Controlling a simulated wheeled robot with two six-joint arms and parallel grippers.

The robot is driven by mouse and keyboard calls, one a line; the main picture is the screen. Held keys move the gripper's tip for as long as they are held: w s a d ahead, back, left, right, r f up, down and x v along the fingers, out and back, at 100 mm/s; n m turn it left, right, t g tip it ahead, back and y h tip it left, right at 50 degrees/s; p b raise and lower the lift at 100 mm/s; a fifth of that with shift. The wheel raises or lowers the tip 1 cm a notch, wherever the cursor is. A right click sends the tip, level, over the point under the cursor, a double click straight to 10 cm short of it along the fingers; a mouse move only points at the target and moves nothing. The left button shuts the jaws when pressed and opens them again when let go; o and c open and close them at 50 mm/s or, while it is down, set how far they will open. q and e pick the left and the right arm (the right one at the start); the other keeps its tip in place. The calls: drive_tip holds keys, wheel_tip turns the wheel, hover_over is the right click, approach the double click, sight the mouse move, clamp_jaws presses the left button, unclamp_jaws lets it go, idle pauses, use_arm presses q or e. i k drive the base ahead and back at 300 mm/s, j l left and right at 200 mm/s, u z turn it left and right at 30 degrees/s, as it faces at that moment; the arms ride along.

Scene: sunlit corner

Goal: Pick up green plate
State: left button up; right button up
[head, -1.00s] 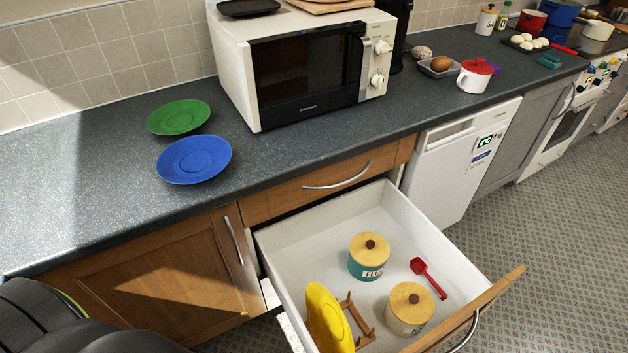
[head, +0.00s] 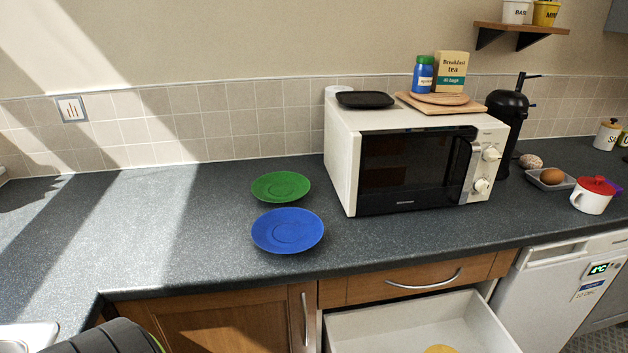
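The green plate (head: 281,186) lies flat on the dark counter, left of the microwave and near the back tiles. A blue plate (head: 288,231) lies just in front of it, close to the counter's front edge. The two plates look very close together; I cannot tell whether they touch. Neither of my grippers shows in the head view. Nothing covers the green plate.
A white microwave (head: 412,160) stands right of the plates. An open drawer (head: 420,325) juts out below the counter's front edge. The counter (head: 170,240) left of the plates is clear. A sink edge (head: 28,337) shows at the lower left.

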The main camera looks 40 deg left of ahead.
sight(281, 186)
drive_tip(key=u, duration=1.55)
drive_tip(key=k+l+z, duration=0.15)
drive_tip(key=z, duration=0.25)
drive_tip(key=k+l+z, duration=0.1)
drive_tip(key=z, duration=0.35)
drive_tip(key=i+l, duration=0.05)
drive_tip(key=l, duration=0.05)
